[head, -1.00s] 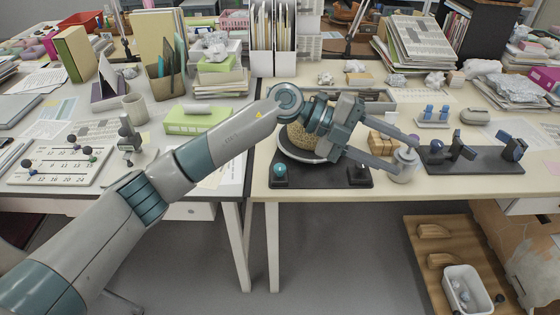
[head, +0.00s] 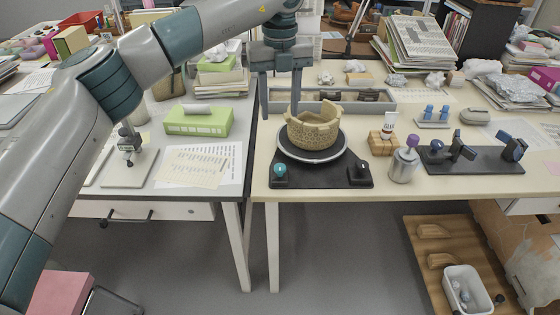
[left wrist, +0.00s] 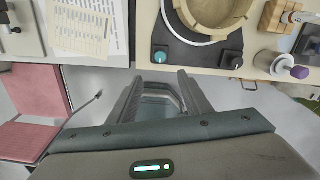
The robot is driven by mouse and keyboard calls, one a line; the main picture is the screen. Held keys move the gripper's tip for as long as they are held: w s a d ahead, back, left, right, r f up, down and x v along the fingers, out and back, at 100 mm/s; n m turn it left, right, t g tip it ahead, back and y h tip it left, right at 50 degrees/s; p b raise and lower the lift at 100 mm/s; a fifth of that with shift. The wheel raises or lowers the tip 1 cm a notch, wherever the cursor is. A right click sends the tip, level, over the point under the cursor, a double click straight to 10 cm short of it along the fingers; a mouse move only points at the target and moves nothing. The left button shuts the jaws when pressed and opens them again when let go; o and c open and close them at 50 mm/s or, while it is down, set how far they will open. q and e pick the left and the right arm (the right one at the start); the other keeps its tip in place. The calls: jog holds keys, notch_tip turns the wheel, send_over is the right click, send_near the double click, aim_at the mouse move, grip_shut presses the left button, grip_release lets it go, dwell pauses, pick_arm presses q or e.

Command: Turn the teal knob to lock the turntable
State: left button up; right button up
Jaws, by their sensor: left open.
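The teal knob (head: 280,170) sits at the front left corner of the turntable's black base (head: 318,181). It also shows in the left wrist view (left wrist: 160,57). The round turntable (head: 285,150) carries a tan pot with a broken, jagged rim (head: 314,131). My left gripper (head: 281,112) is open and empty, pointing down behind and above the knob in the head view, left of the pot. In the left wrist view its two fingers (left wrist: 162,80) stand apart, short of the knob and not touching it. My right gripper is not in view.
A black knob (head: 359,169) is on the base's right corner. A grey jar with a purple lid (head: 403,162) and a wooden block (head: 382,143) stand to the right. A grey tray (head: 340,102) lies behind. A green box (head: 198,121) is on the left table.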

aim_at(280, 167)
pick_arm(q)
jog(key=shift+f, duration=0.1)
notch_tip(280, 167, down, 16)
jog(key=shift+r+p, duration=0.2)
jog(key=shift+p, duration=0.7)
jog(key=shift+f, duration=0.8)
jog(key=c, duration=1.1)
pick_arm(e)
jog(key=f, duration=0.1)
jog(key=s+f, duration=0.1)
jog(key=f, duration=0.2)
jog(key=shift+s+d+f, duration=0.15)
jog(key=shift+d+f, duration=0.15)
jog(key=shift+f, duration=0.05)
